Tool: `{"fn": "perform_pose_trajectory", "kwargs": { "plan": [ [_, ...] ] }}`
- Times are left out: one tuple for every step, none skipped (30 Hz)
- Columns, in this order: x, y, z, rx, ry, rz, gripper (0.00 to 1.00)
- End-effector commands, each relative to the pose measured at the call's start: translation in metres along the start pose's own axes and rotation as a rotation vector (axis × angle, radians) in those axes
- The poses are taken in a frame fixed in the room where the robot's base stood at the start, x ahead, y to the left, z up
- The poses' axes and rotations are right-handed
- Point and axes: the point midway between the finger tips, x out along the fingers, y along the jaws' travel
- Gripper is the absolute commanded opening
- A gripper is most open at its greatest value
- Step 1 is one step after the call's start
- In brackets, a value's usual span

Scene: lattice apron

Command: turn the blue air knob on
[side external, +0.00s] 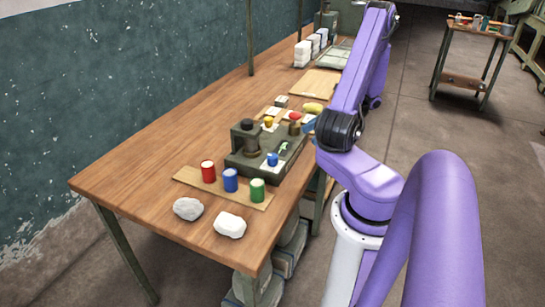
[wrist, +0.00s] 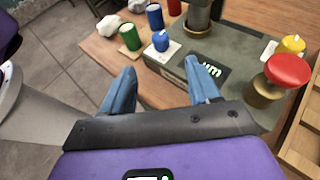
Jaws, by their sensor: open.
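The blue air knob (side external: 272,159) sits on a pale plate at the front edge of the dark green machine base (side external: 240,162). In the wrist view the blue knob (wrist: 161,40) shows beyond and roughly between my fingertips, with a small raised top. Its on or off position cannot be read. My gripper (wrist: 160,70) has its two blue fingers spread apart with nothing between them. It is apart from the knob. In the side view my gripper is mostly hidden by my arm; a bit of blue finger shows right of the machine.
A red push button (wrist: 288,70) and a yellow knob (wrist: 291,44) stand right of the blue knob in the wrist view. Red (side external: 208,171), blue (side external: 230,180) and green (side external: 257,190) cans stand on a board. Two pale lumps lie near the table's front corner.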

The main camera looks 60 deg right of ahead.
Motion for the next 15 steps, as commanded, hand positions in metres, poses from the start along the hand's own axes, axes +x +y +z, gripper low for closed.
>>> {"fn": "perform_pose_trajectory", "kwargs": {
  "plan": [
    [0.011,0.001,0.001,0.0,-0.004,0.005,0.61],
    [0.017,0.0,0.001,0.0,-0.004,0.005,0.61],
    [0.025,0.001,0.001,0.001,-0.004,0.006,0.61],
    [0.03,0.001,0.001,0.001,-0.003,0.006,0.61],
    [0.036,0.001,0.001,0.0,-0.002,0.006,0.61],
    [0.043,0.001,0.001,0.0,-0.003,0.006,0.61],
    [0.049,0.001,0.001,0.001,-0.003,0.005,0.61],
    [0.054,0.001,0.001,0.001,-0.003,0.005,0.61],
    [0.062,0.001,0.001,0.0,-0.002,0.006,0.61],
    [0.068,0.001,0.001,0.001,-0.002,0.006,0.61],
    [0.073,0.001,0.001,0.001,-0.003,0.007,0.61],
    [0.081,0.001,0.001,0.0,-0.003,0.006,0.61],
    [0.086,0.001,0.001,0.0,-0.002,0.007,0.61],
    [0.092,0.001,0.001,0.001,-0.001,0.007,0.61],
    [0.099,0.001,0.001,0.0,-0.002,0.007,0.61]
  ]
}}
